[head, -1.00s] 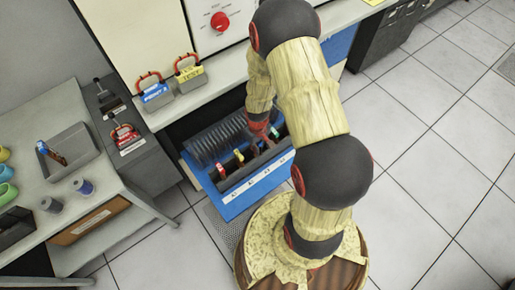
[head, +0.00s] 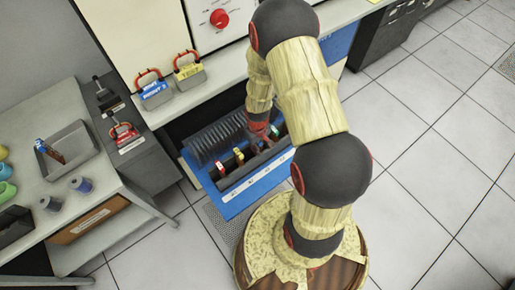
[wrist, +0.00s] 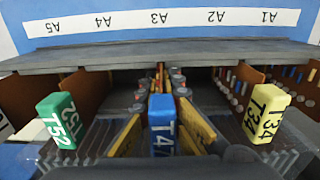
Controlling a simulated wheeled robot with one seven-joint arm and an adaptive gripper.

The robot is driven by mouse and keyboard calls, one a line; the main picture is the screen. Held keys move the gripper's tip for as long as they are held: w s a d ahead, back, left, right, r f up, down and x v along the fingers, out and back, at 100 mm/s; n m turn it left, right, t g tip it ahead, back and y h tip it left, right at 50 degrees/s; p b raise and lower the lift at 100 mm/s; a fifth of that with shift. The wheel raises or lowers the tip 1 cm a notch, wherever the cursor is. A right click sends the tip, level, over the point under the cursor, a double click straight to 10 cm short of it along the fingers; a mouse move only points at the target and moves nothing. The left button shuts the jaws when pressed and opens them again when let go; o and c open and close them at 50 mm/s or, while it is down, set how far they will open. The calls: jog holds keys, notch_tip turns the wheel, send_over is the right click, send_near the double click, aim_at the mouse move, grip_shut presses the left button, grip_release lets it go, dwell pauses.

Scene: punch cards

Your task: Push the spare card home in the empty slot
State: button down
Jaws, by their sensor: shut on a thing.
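My gripper (wrist: 160,135) is shut on the spare card (wrist: 162,125), which has a blue tab marked T47. The gripper reaches down into the open blue drawer; it also shows in the head view (head: 262,134). The card stands between the green-tabbed card T52 (wrist: 56,120) on the left and the yellow-tabbed card T34 (wrist: 266,112) on the right in the wrist view. The label strip (wrist: 160,20) reads A1 to A5, upside down. The held card is below the A3 label in the picture. Its lower edge and seating depth are hidden.
The drawer (head: 258,188) stands open under the counter. A grey tray (head: 68,150) lies on the left table. Floor to the right is clear.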

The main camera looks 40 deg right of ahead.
jog(key=shift+f+b, duration=0.35)
jog(key=shift+f, duration=0.2)
jog(key=c, duration=1.9)
grip_release()
notch_tip(320, 180, up, 12)
jog(key=shift+s, duration=0.1)
